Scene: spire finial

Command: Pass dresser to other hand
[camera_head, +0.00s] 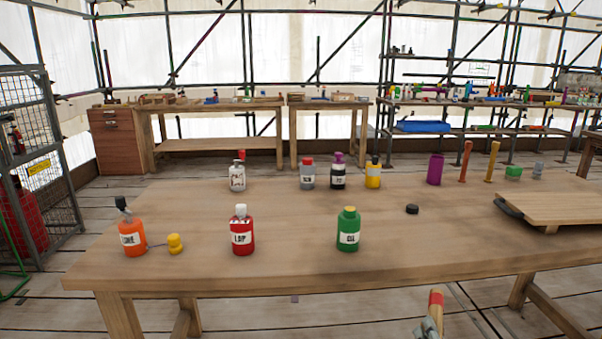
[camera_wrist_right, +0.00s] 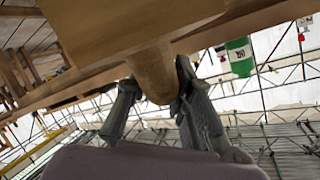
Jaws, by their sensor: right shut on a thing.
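My right gripper (camera_head: 428,326) is at the bottom edge of the head view, in front of the table's near edge. It is shut on a slim wooden piece with a red tip (camera_head: 436,298), which I take to be the dresser. In the right wrist view a rounded wooden end (camera_wrist_right: 153,75) sits between the two fingers of the right gripper (camera_wrist_right: 155,105). Much of the held piece is outside the head view, so its full shape is hidden. My left gripper is in neither view.
The wooden table (camera_head: 300,262) carries an orange bottle (camera_head: 133,240), a red bottle (camera_head: 242,233), a green bottle (camera_head: 348,230) and more bottles behind. A raised board (camera_head: 555,203) lies at the right. A dark puck (camera_head: 412,209) lies mid-table. The table's near right area is clear.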

